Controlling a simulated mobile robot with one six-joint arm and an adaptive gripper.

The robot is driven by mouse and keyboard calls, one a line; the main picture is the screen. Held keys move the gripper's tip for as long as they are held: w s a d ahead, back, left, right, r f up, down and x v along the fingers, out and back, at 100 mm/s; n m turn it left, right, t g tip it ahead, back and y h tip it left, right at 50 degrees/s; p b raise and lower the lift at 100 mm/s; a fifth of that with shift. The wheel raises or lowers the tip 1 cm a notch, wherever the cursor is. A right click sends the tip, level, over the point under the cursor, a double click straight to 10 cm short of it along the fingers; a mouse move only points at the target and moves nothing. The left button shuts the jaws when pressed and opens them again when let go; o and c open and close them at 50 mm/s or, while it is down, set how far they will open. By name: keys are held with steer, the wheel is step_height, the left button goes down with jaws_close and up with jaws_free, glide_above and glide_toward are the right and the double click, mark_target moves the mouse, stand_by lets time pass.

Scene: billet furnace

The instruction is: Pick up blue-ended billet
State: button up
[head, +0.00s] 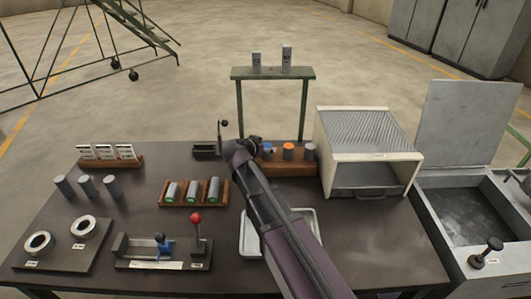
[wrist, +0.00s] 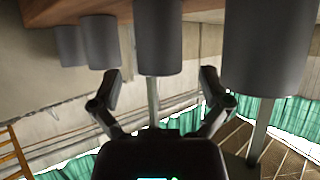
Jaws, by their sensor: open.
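The blue-ended billet (head: 268,150) stands in a wooden rack (head: 290,169) at the back middle of the table, left of an orange-ended billet (head: 289,150) and a grey billet (head: 310,151). My gripper (head: 257,146) is just beside the blue-ended billet at its left and partly covers it. In the wrist view my gripper (wrist: 159,75) is open and empty, its two fingers apart. A grey cylinder (wrist: 157,37) shows between and beyond the fingers. No coloured end shows there, so I cannot tell which billet it is.
A larger grey cylinder (wrist: 268,45) is close by at right in the wrist view. A cream furnace box (head: 369,150) stands right of the rack. A rack of green-marked billets (head: 194,191) and a lever fixture (head: 163,250) lie left of my arm. A white tray (head: 246,237) is partly beneath it.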

jaws_close()
stand_by(0.3)
steer(key=shift+r, duration=0.15)
step_height(320, 180, up, 3)
steer(key=p, duration=0.3)
steer(key=shift+r+p, duration=0.2)
steer(key=shift+p, duration=0.15)
steer(key=s+d+r+p, duration=0.1)
steer(key=s, duration=1.5)
steer(key=shift+d+r, duration=0.15)
steer(key=shift+d, duration=0.1)
